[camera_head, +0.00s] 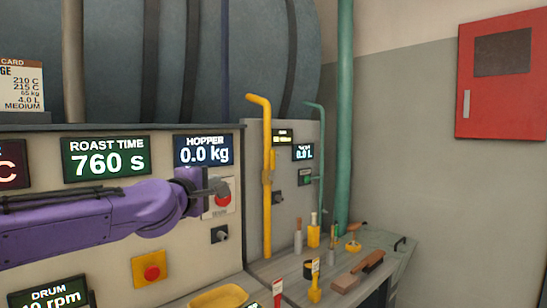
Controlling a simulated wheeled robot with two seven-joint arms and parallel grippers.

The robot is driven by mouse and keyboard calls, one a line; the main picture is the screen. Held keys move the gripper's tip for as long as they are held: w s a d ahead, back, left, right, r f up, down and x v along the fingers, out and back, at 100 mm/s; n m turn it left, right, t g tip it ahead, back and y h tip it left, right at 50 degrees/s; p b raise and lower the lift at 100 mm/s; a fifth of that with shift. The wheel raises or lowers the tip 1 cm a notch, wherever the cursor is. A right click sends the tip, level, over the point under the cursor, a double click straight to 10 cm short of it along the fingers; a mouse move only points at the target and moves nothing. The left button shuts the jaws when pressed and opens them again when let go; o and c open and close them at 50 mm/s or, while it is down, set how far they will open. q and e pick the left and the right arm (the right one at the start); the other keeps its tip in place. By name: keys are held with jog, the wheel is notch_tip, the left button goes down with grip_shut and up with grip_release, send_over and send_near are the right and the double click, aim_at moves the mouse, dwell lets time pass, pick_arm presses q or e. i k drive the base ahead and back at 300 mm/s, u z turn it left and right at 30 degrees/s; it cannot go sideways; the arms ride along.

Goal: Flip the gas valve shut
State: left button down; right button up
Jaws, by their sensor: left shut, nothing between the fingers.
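A yellow pipe (266,225) runs upright in front of the grey panel, right of the display panel, and bends left at its top. A small yellow fitting with a short upright piece (271,165) sits on the pipe at mid height; it looks like the gas valve, its lever in line with the pipe. My left gripper (219,188) comes in from the left on a purple arm. It is shut and empty, in front of a red round button, left of the pipe and apart from it. My right gripper is not in view.
A red button on a yellow box (151,268) sits low on the panel. A black knob (219,234) is below my gripper. A teal pipe (321,150) stands right of the yellow one. Brushes and bottles stand on the bench (290,268). A red cabinet (500,100) hangs on the right wall.

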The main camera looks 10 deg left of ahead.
aim_at(273, 159)
jog(key=i, duration=0.9)
